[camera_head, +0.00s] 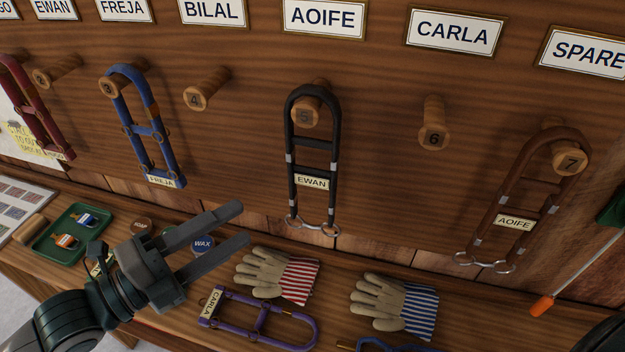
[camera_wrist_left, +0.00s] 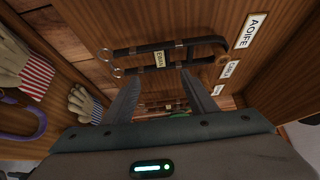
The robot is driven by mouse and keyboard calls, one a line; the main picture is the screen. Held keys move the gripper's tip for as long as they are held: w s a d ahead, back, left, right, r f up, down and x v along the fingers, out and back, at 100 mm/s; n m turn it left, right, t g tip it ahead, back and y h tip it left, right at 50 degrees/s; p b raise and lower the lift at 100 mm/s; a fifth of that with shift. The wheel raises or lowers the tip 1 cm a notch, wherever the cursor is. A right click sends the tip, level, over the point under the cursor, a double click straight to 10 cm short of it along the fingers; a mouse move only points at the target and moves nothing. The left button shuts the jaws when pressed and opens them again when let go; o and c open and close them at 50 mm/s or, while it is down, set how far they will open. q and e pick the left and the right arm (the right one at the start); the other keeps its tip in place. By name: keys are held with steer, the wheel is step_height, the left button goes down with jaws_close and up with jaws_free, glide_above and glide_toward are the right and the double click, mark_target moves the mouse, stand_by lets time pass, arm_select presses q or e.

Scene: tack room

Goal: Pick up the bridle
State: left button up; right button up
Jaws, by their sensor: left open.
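A black bridle (camera_head: 290,175) with metal bit rings and an EWAN tag hangs on peg 5 under the AOIFE plate. It also shows in the left wrist view (camera_wrist_left: 197,42), ahead of the fingers. A brown bridle (camera_head: 492,215) with bit rings and an AOIFE tag hangs on peg 7 under the SPARE plate. My left gripper (camera_head: 243,224) is open and empty, left of and below the black bridle, apart from it. Its two fingers show in the left wrist view (camera_wrist_left: 160,80). My right gripper is not in view.
A blue FREJA-tagged headpiece (camera_head: 150,130) hangs on peg 3, a red one (camera_head: 30,112) at far left. Pegs 4 (camera_head: 206,89) and 6 (camera_head: 433,123) are bare. The shelf holds gloves (camera_head: 392,304), a purple CARLA-tagged headpiece (camera_head: 262,312) and a green tray (camera_head: 52,250).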

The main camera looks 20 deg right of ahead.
arm_select(q)
steer(key=d, duration=0.1)
steer(key=p, duration=0.5)
glide_toward(311, 181)
steer(key=x, duration=0.4)
steer(key=shift+w+d, duration=0.15)
steer(key=shift+d, duration=0.2)
steer(key=shift+w+d, duration=0.1)
steer(key=shift+d, duration=0.25)
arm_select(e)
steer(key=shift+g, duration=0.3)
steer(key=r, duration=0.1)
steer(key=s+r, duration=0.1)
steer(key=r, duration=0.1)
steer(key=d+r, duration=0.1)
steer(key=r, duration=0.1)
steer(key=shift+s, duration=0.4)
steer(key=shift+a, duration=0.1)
